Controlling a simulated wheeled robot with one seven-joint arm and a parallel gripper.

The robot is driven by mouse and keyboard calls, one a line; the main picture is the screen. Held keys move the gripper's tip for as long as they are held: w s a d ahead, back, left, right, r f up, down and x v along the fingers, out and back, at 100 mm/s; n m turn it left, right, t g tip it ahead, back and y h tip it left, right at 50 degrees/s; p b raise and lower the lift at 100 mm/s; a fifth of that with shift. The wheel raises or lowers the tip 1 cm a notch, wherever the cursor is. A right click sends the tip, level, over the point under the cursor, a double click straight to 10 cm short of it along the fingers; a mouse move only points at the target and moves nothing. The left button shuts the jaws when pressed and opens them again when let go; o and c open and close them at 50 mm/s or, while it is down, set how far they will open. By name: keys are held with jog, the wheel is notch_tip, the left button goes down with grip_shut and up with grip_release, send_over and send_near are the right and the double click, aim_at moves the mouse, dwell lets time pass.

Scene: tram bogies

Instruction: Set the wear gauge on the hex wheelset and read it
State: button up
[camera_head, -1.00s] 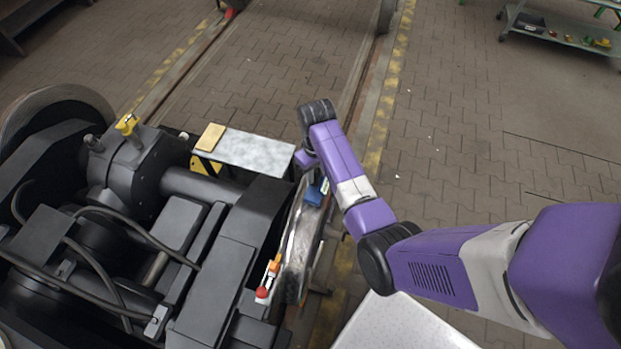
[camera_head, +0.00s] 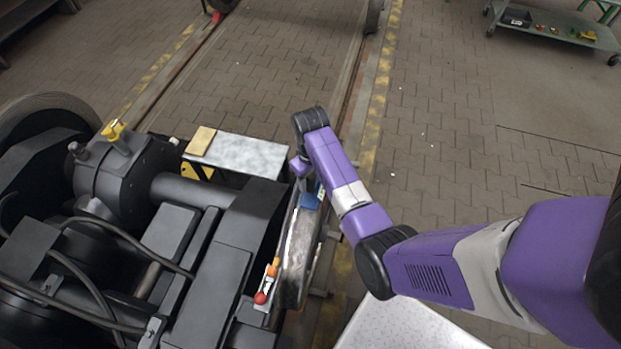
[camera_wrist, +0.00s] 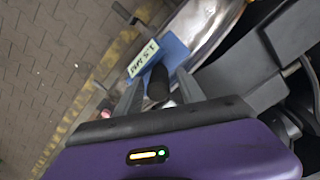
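The wear gauge, a blue block (camera_wrist: 172,50) with a pale label that seems to read 1.5 mm, sits at the rim of a shiny wheel (camera_wrist: 212,22) in the wrist view. Whether it is fully seated I cannot tell. A black handle (camera_wrist: 158,84) points from it toward me. My gripper (camera_wrist: 158,77) has its fingers apart on either side of this handle, with narrow gaps showing. In the head view my gripper (camera_head: 301,172) is over the far part of the wheel (camera_head: 295,255), beside the blue gauge (camera_head: 311,201). No hex mark is visible.
The dark bogie frame (camera_head: 215,285) lies left of the wheel, with a red-and-orange fitting (camera_head: 267,283) by the rim. A white speckled surface (camera_head: 400,325) is at the front. Paved floor at right is clear up to a trolley (camera_head: 550,25).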

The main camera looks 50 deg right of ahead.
jog(key=shift+r, duration=0.1)
notch_tip(320, 180, up, 12)
jog(key=s+a+f+n+t+h, duration=0.1)
jog(key=s+f+t+h, duration=0.2)
jog(key=s+f, duration=0.3)
jog(key=s+a+n+t, duration=0.2)
jog(key=s+a+t, duration=0.2)
jog(key=s+a, duration=0.15)
jog(key=s+a+r+t+y+b, duration=0.1)
jog(key=s+a+r+t, duration=0.3)
jog(key=r, duration=0.6)
jog(key=s+a+r+t+y+b, duration=0.1)
jog(key=s+a+r+t+y, duration=0.1)
jog(key=s+a+r, duration=0.7)
jog(key=shift+s+a+r+t+b, duration=0.35)
jog(key=shift+a+t, duration=0.2)
jog(key=shift+t, duration=0.35)
jog(key=shift+w, duration=0.1)
